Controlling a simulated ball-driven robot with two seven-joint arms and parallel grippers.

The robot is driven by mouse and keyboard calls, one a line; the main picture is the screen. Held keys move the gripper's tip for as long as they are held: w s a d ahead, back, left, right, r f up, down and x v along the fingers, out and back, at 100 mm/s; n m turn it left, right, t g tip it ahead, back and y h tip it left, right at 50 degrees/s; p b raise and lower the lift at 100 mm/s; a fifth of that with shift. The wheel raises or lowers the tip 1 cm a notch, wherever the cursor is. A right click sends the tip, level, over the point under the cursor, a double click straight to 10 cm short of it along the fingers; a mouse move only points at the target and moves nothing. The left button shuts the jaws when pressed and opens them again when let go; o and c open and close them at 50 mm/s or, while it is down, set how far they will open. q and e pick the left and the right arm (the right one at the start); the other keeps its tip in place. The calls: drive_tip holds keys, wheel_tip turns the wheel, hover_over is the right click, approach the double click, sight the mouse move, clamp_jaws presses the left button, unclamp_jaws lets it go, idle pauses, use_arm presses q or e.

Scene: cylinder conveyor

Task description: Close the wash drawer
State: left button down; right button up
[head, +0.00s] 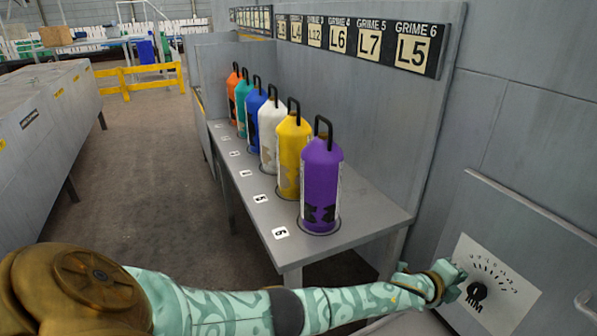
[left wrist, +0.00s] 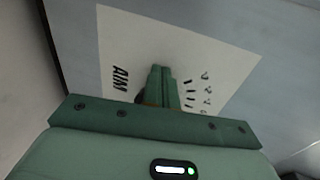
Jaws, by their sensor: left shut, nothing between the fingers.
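My left gripper (head: 458,278) is at the left edge of the white dial plate (head: 518,296) marked AIM, close to its black knob (head: 477,293). In the left wrist view my left gripper (left wrist: 160,72) has its fingers together and empty, in front of the dial plate (left wrist: 225,60). The fingers cover most of the knob there, and I cannot tell whether they touch it. A pale surface (head: 405,324) shows at the bottom edge below my left forearm; I cannot tell whether it is the wash drawer. My right gripper is out of view.
A grey bench (head: 372,215) carries a row of coloured cylinders, the nearest a purple cylinder (head: 321,185). A label board (head: 370,45) hangs above it. An open floor aisle (head: 140,170) lies to the left.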

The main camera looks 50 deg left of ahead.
use_arm(q)
drive_tip(key=shift+w+d+r, duration=0.15)
drive_tip(key=shift+w+r, duration=0.1)
drive_tip(key=shift+w, duration=0.5)
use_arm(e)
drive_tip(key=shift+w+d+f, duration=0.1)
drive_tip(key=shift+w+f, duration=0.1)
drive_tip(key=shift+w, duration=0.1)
